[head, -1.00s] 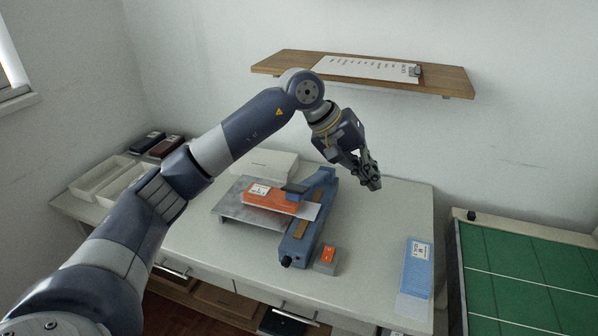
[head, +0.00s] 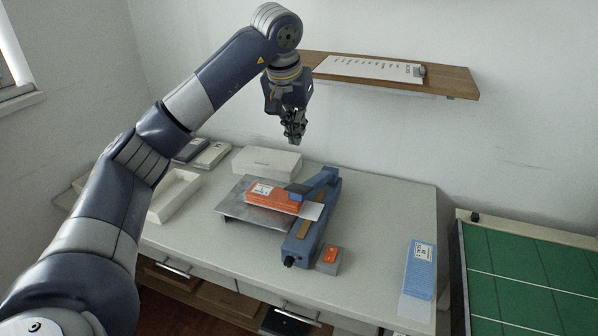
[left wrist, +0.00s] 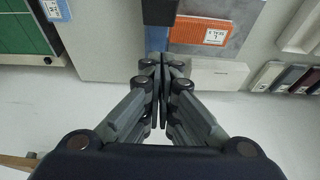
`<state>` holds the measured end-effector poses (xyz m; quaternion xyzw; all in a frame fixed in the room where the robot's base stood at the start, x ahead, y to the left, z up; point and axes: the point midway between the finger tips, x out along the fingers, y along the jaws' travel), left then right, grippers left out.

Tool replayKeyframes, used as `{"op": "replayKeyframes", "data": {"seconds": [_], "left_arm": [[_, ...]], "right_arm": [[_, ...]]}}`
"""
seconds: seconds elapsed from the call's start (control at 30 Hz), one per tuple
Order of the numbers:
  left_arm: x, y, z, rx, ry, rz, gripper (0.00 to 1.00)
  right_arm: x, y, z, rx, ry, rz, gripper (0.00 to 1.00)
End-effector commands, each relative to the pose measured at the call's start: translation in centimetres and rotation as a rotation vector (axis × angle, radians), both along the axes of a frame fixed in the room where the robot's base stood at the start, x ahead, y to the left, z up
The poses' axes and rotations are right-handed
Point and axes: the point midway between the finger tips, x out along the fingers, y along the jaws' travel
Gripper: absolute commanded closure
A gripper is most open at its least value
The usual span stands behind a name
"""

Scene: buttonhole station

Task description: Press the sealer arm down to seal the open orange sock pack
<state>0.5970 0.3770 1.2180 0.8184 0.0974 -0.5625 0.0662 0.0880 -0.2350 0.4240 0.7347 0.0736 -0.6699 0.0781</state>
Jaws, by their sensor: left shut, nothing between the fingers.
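The orange sock pack (head: 270,196) lies on a grey metal plate (head: 236,208), its clear open end reaching right across the sealer's base. The blue sealer (head: 300,243) stands on the table beside the plate. Its blue sealer arm (head: 325,180) is raised, with a dark pad at its front end over the pack's right end. My left gripper (head: 297,140) points down in the air above and behind the sealer, shut and empty. In the left wrist view its fingers (left wrist: 162,85) are together, with the orange pack (left wrist: 215,20) beyond them. My right gripper is out of view.
A small grey box with an orange top (head: 329,257) stands right of the sealer's front. A blue pack (head: 420,268) lies at the table's right edge. A white box (head: 266,162) is behind the plate. A wooden shelf (head: 448,82) hangs on the wall behind.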

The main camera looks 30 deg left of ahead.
Motion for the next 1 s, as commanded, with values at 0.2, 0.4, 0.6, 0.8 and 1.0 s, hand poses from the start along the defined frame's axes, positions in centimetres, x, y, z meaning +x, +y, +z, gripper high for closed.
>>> {"op": "replayKeyframes", "data": {"seconds": [0.2, 0.4, 0.6, 0.8, 1.0], "left_arm": [[1.2, 0.3, -3.4, 0.000, 0.006, 0.000, 1.00], [2.7, 0.6, -7.5, -0.001, 0.006, 0.000, 1.00], [2.4, 0.6, -10.4, 0.001, 0.003, -0.001, 1.00], [1.8, 0.5, -11.9, 0.000, 0.001, 0.000, 1.00], [1.6, 0.4, -12.4, -0.001, -0.001, 0.000, 1.00]], "right_arm": [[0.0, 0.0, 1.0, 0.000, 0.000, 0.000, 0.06], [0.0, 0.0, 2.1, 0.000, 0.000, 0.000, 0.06], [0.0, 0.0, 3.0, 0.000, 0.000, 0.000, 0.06], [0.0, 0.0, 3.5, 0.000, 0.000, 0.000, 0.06], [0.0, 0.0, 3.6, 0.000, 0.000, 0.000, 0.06]]}}
